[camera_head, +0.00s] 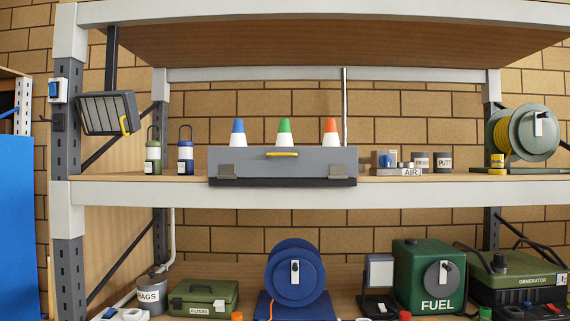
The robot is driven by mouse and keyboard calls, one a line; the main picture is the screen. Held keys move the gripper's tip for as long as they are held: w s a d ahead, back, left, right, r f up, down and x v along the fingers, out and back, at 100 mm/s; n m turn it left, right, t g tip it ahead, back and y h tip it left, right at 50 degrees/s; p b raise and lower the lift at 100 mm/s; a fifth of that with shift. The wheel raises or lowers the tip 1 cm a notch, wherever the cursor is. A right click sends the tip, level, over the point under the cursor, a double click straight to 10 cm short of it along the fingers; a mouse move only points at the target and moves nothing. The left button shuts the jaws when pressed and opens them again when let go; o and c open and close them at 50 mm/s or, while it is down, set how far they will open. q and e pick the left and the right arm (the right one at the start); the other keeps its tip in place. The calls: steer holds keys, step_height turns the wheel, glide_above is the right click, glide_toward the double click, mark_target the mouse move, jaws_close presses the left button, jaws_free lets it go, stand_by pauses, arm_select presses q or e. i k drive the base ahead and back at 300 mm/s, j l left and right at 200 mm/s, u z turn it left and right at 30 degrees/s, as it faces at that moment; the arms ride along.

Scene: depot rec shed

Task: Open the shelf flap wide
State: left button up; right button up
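The shelf flap (252,165) is a grey panel at the front edge of the middle shelf. It stands upright, looking shut, with a yellow handle (282,154) near its top edge. Two brownish-grey hinge-like brackets sit low on it at left and right, above a dark strip. Neither of my grippers is in view.
Two small lanterns (185,152) stand left of the flap. Small cans (443,162) and a hose reel (530,133) stand right. A floodlight (107,113) hangs by the left post. A blue reel (296,274) and green fuel box (429,272) stand below.

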mark_target(223, 162)
steer(key=i+j+z, duration=0.2)
steer(key=i, duration=0.35)
steer(key=i+j+z, duration=0.15)
steer(key=i, duration=0.4)
